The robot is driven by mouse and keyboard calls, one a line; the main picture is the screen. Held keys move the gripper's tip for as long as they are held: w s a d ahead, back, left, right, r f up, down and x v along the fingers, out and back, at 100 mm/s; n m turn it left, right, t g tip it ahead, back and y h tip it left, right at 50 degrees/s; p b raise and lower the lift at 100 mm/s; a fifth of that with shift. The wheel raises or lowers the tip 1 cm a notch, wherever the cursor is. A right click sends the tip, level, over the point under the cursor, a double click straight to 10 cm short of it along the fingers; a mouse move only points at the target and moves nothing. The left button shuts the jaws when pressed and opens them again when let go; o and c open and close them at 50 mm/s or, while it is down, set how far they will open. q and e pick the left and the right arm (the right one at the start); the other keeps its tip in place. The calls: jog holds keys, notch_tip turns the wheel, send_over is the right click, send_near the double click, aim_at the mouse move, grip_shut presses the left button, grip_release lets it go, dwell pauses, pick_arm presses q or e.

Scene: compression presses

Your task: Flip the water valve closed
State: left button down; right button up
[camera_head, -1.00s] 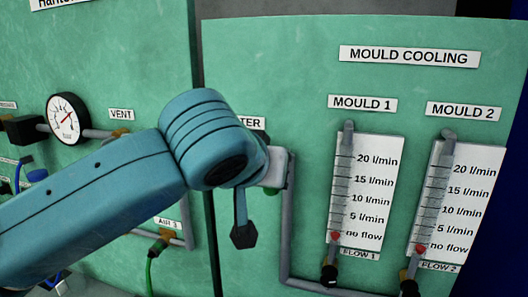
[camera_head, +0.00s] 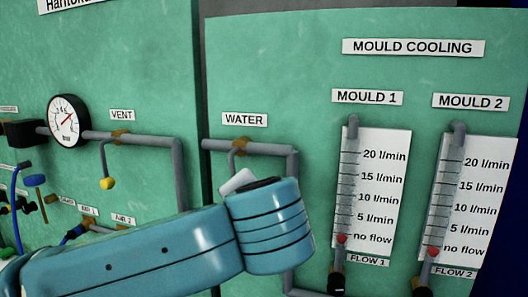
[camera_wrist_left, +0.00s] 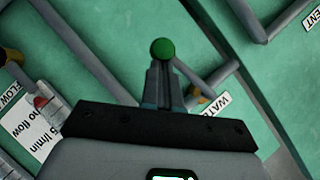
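The water valve sits on the grey pipe under the WATER label (camera_head: 244,119). Its lever (camera_head: 235,161) slants down from the pipe, and its lower end is hidden behind my left wrist in the head view. In the left wrist view the lever's green knob (camera_wrist_left: 162,49) shows right at the tips of my left gripper (camera_wrist_left: 164,66). The two fingers are close together, with the knob beyond the tips rather than between them. Whether they touch the lever is unclear. In the head view the fingers are hidden behind the blue wrist. My right gripper is not in view.
The vent lever with a yellow knob (camera_head: 107,183) hangs to the left, below a pressure gauge (camera_head: 68,121). Two flow meters, MOULD 1 (camera_head: 372,190) and MOULD 2 (camera_head: 474,200), stand to the right. The grey water pipe (camera_head: 293,165) bends down close beside my wrist.

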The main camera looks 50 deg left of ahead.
pick_arm(q)
jog(key=shift+s+a+f+m+y+b, duration=0.35)
jog(key=shift+a+m+y+b, duration=0.15)
jog(key=shift+y, duration=0.1)
dwell(0.6)
